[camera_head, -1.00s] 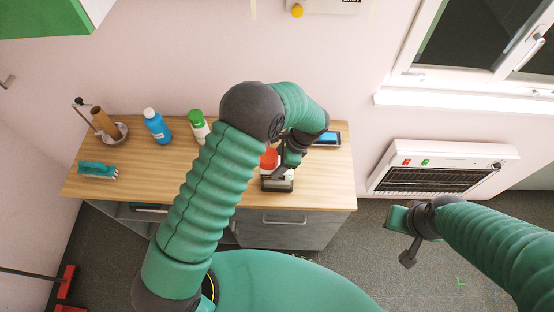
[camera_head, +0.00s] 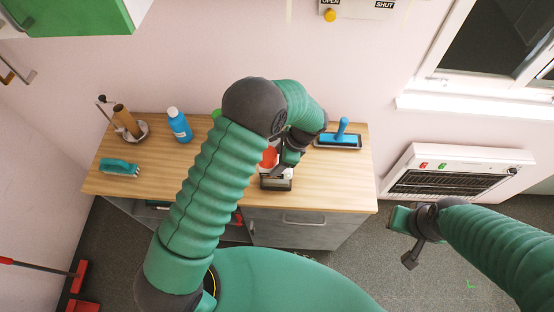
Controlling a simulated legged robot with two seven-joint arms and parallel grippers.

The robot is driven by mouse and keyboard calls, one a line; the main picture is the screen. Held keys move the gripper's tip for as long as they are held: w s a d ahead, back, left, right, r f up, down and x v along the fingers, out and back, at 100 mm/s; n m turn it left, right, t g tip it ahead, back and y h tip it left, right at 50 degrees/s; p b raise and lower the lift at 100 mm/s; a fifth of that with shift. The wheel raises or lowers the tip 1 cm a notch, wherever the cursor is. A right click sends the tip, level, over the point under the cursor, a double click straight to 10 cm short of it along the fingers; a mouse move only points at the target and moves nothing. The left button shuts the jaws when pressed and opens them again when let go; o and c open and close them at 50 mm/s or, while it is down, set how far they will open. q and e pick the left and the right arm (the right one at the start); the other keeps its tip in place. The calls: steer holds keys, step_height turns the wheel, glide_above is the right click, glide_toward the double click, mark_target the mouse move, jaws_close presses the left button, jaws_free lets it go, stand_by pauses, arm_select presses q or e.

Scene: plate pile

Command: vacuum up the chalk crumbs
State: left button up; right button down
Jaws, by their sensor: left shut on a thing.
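My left gripper (camera_head: 280,165) is over the front of the wooden counter (camera_head: 340,185), right of its middle. It is shut on a small red, white and dark device (camera_head: 269,158), which looks like a hand vacuum. My arm and wrist hide much of it. Its dark and white lower end is at or just above the counter top; I cannot tell if it touches. I cannot make out any chalk crumbs. My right gripper (camera_head: 403,238) is open and empty, over the floor right of the counter.
On the counter are a paper-roll holder (camera_head: 128,123), a teal brush (camera_head: 119,167), a blue bottle (camera_head: 179,125) and a blue-handled tool (camera_head: 342,132) on a dark tray. A green-topped bottle is mostly hidden behind my arm. A wall heater (camera_head: 450,172) is at right.

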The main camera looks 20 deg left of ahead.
mark_target(274, 153)
arm_select(q)
steer(key=r, duration=0.1)
steer(key=r+p, duration=0.1)
steer(key=shift+w+a+r, duration=0.1)
steer(key=shift+a+r, duration=0.1)
steer(key=shift+r, duration=0.1)
steer(key=r+p, duration=0.3)
steer(key=shift+d+r, duration=0.25)
steer(key=shift+r, duration=0.15)
steer(key=shift+a+r+p, duration=0.1)
steer(key=shift+r+p, duration=0.2)
steer(key=shift+r, duration=0.1)
steer(key=shift+a, duration=0.1)
steer(key=shift+d+f, duration=0.1)
steer(key=shift+d, duration=0.1)
